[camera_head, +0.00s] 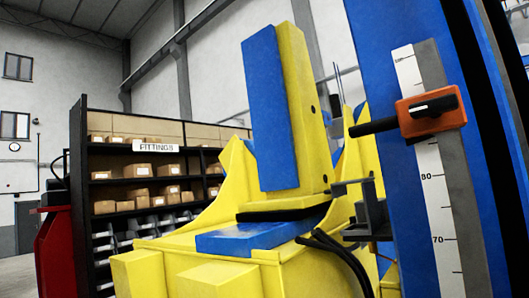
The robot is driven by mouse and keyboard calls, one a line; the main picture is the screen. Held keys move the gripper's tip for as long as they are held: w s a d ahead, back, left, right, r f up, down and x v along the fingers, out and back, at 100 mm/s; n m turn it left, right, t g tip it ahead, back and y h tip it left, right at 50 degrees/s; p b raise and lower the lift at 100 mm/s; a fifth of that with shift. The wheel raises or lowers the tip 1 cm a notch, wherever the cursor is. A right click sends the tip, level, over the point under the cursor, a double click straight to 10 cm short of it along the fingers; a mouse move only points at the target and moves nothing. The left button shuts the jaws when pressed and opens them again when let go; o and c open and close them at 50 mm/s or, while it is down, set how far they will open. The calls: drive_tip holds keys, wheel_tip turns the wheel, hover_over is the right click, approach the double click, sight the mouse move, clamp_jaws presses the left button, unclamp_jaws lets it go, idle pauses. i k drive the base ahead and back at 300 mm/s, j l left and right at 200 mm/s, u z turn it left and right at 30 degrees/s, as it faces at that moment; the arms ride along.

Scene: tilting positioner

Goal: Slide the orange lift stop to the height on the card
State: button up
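The orange lift stop (431,111) sits on the upper part of a grey rail with a white scale strip (441,215) on a blue upright. It has a black lever on its face and a black rod (372,127) sticking out to the left. The scale shows 80 below the stop and 70 lower down. The stop covers the strip about one numbered step above 80, so the marking there is hidden. No height card shows in this view. I cannot make out my gripper in the picture.
A yellow and blue positioner (290,110) fills the middle. A dark grey bracket (372,212) and black cables (335,248) stand left of the scale. A shelf marked FITTINGS (157,147) with cartons stands behind, beside a red object (56,250).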

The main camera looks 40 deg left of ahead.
sight(414, 131)
drive_tip(key=i+j+u, duration=0.1)
drive_tip(key=u, duration=0.35)
drive_tip(key=i+u, duration=0.2)
drive_tip(key=u, duration=0.25)
drive_tip(key=i+j+z, duration=0.2)
drive_tip(key=i+z, duration=0.25)
drive_tip(key=k, duration=0.1)
